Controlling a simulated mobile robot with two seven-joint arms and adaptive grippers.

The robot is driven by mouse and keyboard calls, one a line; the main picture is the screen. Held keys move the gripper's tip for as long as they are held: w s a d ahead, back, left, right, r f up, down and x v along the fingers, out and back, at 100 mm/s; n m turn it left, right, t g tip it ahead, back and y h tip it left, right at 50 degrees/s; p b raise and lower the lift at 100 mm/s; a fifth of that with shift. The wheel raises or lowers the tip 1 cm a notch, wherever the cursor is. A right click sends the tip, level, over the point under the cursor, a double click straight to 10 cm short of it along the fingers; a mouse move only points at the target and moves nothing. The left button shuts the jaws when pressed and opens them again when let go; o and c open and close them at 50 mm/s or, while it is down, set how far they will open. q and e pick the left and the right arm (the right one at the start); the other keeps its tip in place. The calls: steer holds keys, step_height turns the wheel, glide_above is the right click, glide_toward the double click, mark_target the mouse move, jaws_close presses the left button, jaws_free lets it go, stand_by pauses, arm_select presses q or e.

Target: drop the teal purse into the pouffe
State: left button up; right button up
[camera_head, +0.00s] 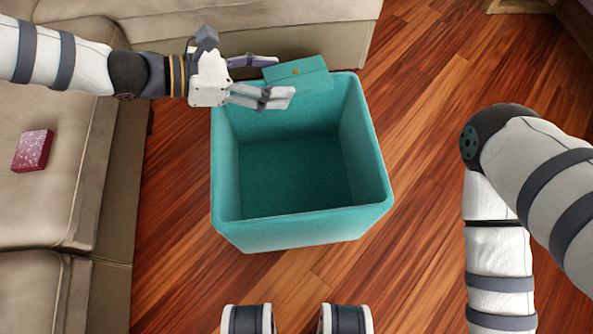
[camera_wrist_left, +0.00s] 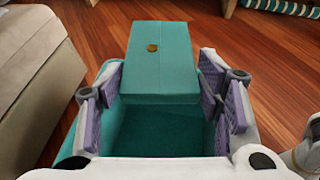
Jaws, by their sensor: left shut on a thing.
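The teal purse (camera_head: 297,73) is a flat box-like piece with a small gold button. My left gripper (camera_head: 268,80) is shut on it, and the purse sticks out past the fingers. The pouffe (camera_head: 302,228) is an open teal cube on the floor, and no object shows inside it. In the head view the purse overlaps the pouffe's far rim. In the left wrist view the purse (camera_wrist_left: 165,70) lies between the purple finger pads, with the pouffe's dark inside (camera_wrist_left: 155,130) behind and below it. My right gripper is out of the picture.
A beige sofa (camera_head: 60,170) runs along the left, with a red book-like item (camera_head: 32,150) on its seat. Another sofa part (camera_head: 270,30) stands behind the pouffe. The wooden floor (camera_head: 430,90) is clear to the right of the pouffe.

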arm_select(q)
step_height(320, 180, down, 21)
steer(key=w+a+b, duration=0.1)
steer(key=a+b, duration=0.1)
steer(key=b, duration=0.9)
steer(key=shift+a+f, duration=0.2)
steer(key=shift+a, duration=0.1)
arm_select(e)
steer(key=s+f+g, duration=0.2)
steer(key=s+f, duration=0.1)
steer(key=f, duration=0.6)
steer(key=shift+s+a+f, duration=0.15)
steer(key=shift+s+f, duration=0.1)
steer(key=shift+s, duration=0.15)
arm_select(q)
steer(key=o, duration=1.3)
steer(key=v, duration=1.2)
steer(key=shift+r, duration=0.15)
